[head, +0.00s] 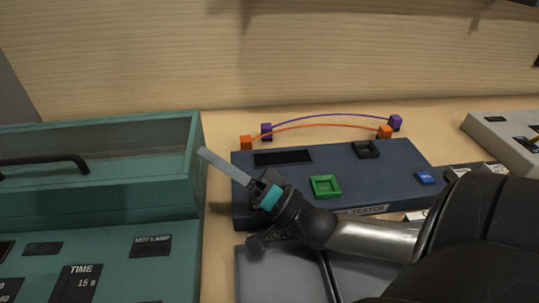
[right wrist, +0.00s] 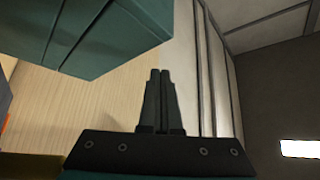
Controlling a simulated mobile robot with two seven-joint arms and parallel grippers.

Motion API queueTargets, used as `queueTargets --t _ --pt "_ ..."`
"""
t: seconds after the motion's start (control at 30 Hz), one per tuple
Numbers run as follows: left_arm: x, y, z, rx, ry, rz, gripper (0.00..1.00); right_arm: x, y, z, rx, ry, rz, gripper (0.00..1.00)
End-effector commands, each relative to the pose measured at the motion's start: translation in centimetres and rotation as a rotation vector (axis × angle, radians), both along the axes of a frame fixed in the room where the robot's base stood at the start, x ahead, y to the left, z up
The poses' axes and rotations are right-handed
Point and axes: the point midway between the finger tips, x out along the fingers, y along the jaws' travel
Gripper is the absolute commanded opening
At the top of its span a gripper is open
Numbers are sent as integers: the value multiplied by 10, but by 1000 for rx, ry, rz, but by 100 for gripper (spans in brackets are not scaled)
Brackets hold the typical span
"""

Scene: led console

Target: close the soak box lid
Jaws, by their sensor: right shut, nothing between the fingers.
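The teal soak box (head: 110,204) stands at the left of the head view, cut off by the left edge. Its upper part shows a raised rim around a recessed area, with a black bar handle (head: 42,162) at the left. I cannot tell the lid's exact angle from this view. My right gripper (head: 204,153) is shut and empty, its fingers pointing up-left just beside the box's upper right corner; I cannot tell whether they touch. In the right wrist view, the shut fingers (right wrist: 160,75) point past a teal part of the box (right wrist: 105,35). My left gripper is not in view.
A dark blue tester (head: 400,160) with a green square button frame (head: 325,187) lies under and beyond my right arm. Orange and purple wires (head: 320,117) arch behind it. A pale device (head: 500,135) stands at the far right. A narrow table strip (head: 218,220) separates box and tester.

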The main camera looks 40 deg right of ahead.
Motion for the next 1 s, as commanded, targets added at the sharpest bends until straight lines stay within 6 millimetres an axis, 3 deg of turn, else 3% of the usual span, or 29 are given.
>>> queueTargets --t 0.7,1.0 --pt "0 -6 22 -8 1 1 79 -76 -37 1 0 4 2 0" --pt "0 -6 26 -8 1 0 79 -92 -45 1 0 0 2 0"
